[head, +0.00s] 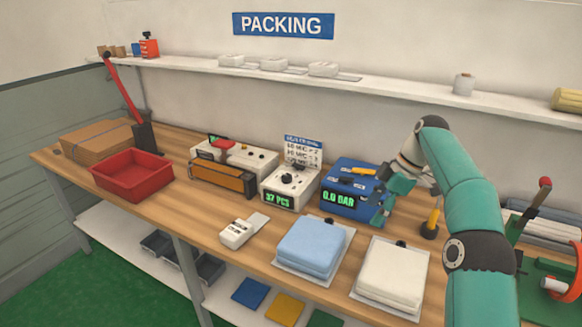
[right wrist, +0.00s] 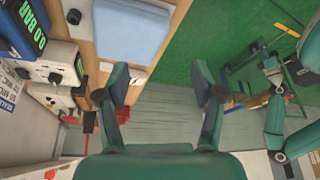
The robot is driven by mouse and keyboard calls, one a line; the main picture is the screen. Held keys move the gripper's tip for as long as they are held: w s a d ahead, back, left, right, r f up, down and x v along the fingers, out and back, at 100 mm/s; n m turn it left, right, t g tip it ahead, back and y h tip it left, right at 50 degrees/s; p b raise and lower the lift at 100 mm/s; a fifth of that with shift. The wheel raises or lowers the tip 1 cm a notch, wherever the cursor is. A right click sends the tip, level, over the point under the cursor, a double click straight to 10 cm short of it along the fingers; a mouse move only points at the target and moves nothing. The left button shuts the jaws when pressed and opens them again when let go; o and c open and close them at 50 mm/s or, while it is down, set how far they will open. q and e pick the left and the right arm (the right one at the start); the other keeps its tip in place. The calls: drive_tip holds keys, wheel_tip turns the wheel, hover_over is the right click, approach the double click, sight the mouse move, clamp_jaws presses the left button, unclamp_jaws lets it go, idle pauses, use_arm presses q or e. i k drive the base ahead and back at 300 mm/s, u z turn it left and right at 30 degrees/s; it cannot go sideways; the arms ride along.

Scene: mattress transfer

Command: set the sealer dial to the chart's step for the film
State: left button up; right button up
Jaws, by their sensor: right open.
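The white sealer (head: 236,158) with an orange-brown front bar and red handle stands at the back of the bench, with small dark knobs on its top. The chart (head: 303,150) stands behind the counter box, its lines listing "MIC" values too small to read surely. It also shows edge-on in the right wrist view (right wrist: 10,92). The dial's setting cannot be read. My right gripper (head: 392,198) is open and empty by the right side of the blue pressure box, well right of the sealer. In the right wrist view its fingers (right wrist: 158,88) are spread apart.
The counter box (head: 288,187) reads "37 PCS" and the blue box (head: 350,188) reads "0.0 BAR". A red tray (head: 132,175), a small white device (head: 237,234), blue (head: 312,246) and cream (head: 391,273) folded stacks lie on the bench. Bare wood shows left of the white device.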

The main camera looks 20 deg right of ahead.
sight(286, 178)
drive_tip(key=u, duration=0.05)
drive_tip(key=i, duration=1.4)
